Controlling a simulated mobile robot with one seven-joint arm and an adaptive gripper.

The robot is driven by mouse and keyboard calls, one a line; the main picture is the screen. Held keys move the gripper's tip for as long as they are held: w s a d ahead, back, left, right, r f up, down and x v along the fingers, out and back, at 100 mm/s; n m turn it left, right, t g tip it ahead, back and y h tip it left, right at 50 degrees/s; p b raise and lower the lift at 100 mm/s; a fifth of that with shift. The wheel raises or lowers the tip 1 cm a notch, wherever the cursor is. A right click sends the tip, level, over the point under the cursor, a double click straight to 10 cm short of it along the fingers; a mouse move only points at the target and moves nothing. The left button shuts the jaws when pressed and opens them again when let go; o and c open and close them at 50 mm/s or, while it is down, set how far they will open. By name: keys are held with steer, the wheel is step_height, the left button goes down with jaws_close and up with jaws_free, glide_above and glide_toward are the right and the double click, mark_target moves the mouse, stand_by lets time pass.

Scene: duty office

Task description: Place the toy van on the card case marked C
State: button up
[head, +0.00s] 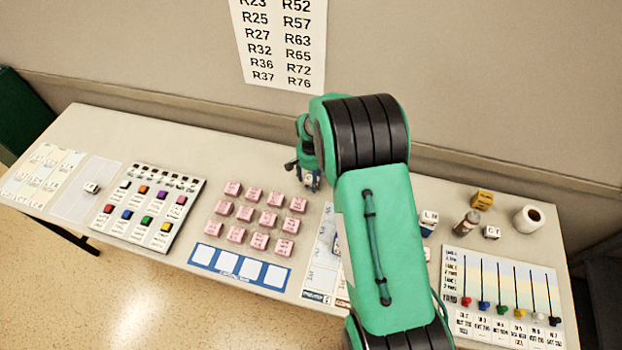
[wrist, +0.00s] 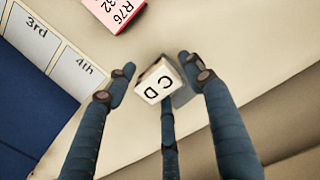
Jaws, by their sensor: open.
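My gripper (head: 304,165) is low over the back middle of the table, partly hidden by my own arm in the head view. In the wrist view my gripper (wrist: 160,82) is open, its fingers spread around a small white block (wrist: 155,81) marked C and D. The block also shows under the gripper in the head view (head: 309,181). I cannot pick out a card case marked C alone.
Several pink blocks (head: 268,219) stand in rows left of centre, behind a blue strip with white squares (head: 240,267). At right are a block marked CY (head: 491,232), a brown bottle (head: 467,222), a white roll (head: 528,218) and a slider board (head: 500,290).

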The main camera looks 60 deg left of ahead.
mark_target(311, 178)
steer(key=shift+r, duration=0.1)
step_height(311, 178, up, 12)
stand_by(0.9)
stand_by(0.5)
stand_by(0.4)
